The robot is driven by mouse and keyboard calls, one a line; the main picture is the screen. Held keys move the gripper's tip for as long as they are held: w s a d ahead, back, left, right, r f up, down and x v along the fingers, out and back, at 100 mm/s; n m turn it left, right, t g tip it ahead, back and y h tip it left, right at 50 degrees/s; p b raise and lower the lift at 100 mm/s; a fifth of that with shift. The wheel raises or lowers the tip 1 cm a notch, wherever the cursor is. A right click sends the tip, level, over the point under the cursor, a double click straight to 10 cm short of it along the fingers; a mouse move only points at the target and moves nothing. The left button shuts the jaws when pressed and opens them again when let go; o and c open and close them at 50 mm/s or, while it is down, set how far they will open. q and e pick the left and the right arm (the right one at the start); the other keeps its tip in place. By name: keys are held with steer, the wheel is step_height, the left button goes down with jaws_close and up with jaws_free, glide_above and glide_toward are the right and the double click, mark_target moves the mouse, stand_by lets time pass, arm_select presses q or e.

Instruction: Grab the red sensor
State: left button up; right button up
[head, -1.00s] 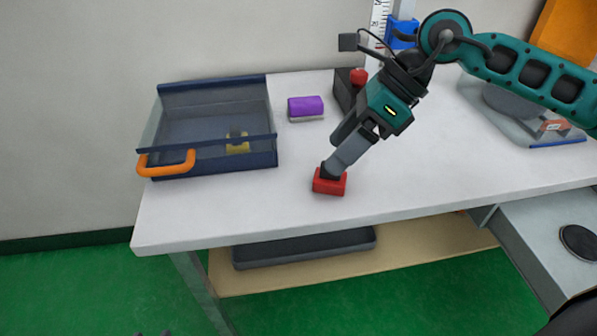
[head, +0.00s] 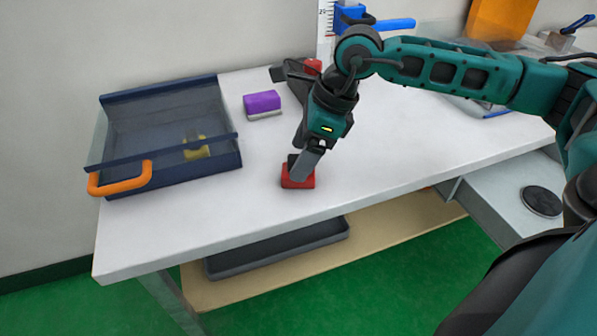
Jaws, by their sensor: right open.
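The red sensor (head: 297,182) is a small red block with a dark top, on the white table near its front edge. My right gripper (head: 298,168) is open, pointing down at the sensor from the upper right. Its fingertips are at the sensor's top and overlap it in the picture. I cannot tell whether they touch it. The far finger and part of the sensor's top are hidden behind the near finger. My left gripper is not in view.
A blue-walled clear bin (head: 170,135) with an orange handle (head: 120,179) stands at left, with a yellow item (head: 196,150) inside. A purple-and-grey block (head: 262,103) lies behind the sensor. A grey tray (head: 277,247) sits on the lower shelf. The table (head: 390,150) right of the sensor is clear.

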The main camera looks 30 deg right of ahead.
mark_target(286, 182)
steer(key=x, duration=0.4)
steer(key=c, duration=1.1)
steer(key=shift+r, duration=0.1)
